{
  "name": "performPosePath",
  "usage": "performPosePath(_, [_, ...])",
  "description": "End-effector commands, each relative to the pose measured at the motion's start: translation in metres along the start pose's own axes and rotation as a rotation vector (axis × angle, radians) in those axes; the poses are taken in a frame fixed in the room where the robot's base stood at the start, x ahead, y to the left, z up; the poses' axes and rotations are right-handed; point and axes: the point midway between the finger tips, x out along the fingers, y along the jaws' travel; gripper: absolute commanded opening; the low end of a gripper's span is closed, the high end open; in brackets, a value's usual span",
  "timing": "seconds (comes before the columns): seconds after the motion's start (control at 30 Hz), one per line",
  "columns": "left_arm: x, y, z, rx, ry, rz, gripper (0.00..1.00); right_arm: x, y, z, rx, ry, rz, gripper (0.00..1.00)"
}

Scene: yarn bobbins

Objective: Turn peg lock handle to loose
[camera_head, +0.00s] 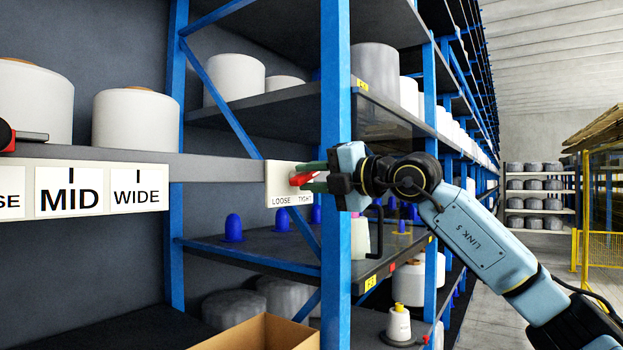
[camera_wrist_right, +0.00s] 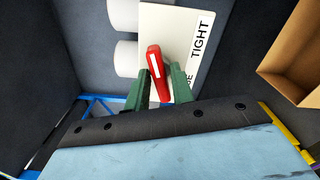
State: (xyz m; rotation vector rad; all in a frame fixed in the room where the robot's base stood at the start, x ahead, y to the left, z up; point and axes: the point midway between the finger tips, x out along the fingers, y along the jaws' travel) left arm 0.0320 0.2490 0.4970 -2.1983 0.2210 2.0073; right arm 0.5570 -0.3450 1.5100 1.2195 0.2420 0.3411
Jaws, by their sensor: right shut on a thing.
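The red peg lock handle (camera_head: 301,178) sits on a white plate (camera_head: 277,172) by the blue shelf post. The plate reads LOOSE at left and TIGHT at right, below the handle. My right gripper (camera_head: 312,177) comes in from the right and is shut on the handle. In the right wrist view the handle (camera_wrist_right: 155,70) lies between the two green fingers (camera_wrist_right: 159,84), its white stripe showing. TIGHT is readable there; the other word is mostly hidden by a finger. Which word the handle points at is hard to tell. My left gripper is not in view.
A blue post (camera_head: 336,90) stands close behind the gripper. A ledge at left carries MID and WIDE labels (camera_head: 69,189) and another red handle (camera_head: 8,136). White bobbins (camera_head: 135,118) and blue pegs (camera_head: 233,228) stand on shelves. An open cardboard box (camera_head: 265,333) is below.

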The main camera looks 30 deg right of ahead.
Motion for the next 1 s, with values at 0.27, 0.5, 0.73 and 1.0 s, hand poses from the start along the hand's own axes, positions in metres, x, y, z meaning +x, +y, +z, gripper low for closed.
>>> performPosePath(0.27, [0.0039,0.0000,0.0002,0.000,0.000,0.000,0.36,0.0007,-0.0010,-0.0009,-0.205,0.002,0.000,0.01])
performPosePath(0.5, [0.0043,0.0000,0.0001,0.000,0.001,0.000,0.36,0.0008,-0.0008,-0.0007,-0.434,0.002,-0.001,0.01])
performPosePath(0.73, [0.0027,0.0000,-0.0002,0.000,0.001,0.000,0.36,0.0007,-0.0009,-0.0007,-0.653,0.003,-0.003,0.01])
performPosePath(1.0, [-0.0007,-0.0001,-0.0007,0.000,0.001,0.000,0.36,0.0007,-0.0009,-0.0006,-0.910,0.003,-0.003,0.01])
